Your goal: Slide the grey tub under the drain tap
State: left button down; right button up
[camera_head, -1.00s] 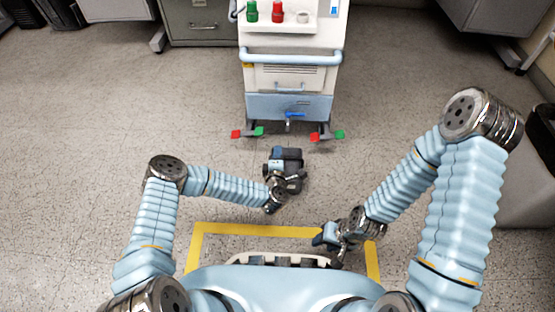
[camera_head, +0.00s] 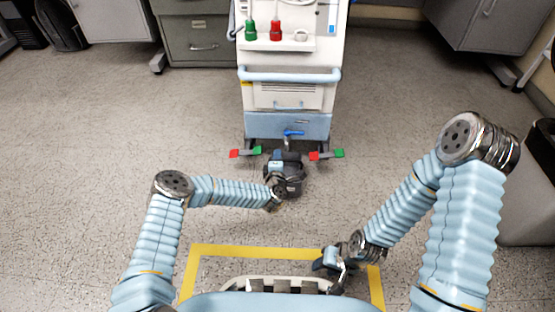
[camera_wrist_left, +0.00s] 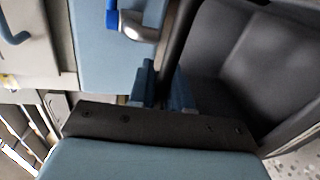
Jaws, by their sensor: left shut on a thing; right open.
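The grey tub (camera_head: 293,187) is a dark open container on the floor in front of the white and blue pump cart (camera_head: 288,95). My left gripper (camera_head: 279,164) is shut on the tub, partly hiding it. In the left wrist view, the left fingers (camera_wrist_left: 163,88) pinch the wall of the tub (camera_wrist_left: 240,65), whose inside looks empty. The drain tap (camera_head: 292,133) has a blue handle low on the cart front; its metal spout (camera_wrist_left: 138,28) shows close beside the tub's rim. I cannot tell whether the spout is over the opening. My right gripper (camera_head: 330,262) is open and empty near my body.
Red and green foot pedals (camera_head: 246,153) stick out at the cart's base on both sides of the tub. A yellow floor line (camera_head: 250,249) lies in front of my body. The floor on the left is clear.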

pick_arm(q)
jog(key=shift+f, duration=0.3)
jog(key=c, duration=1)
grip_release()
jog(key=shift+f, duration=0.1)
jog(key=s+r+p, duration=0.1)
jog(key=s, duration=0.3)
jog(key=s+r+p, duration=0.1)
jog(key=s, duration=0.4)
jog(key=s+p, duration=0.1)
jog(key=s, duration=0.3)
jog(key=shift+s+r+p, duration=0.3)
jog(key=shift+r, duration=0.1)
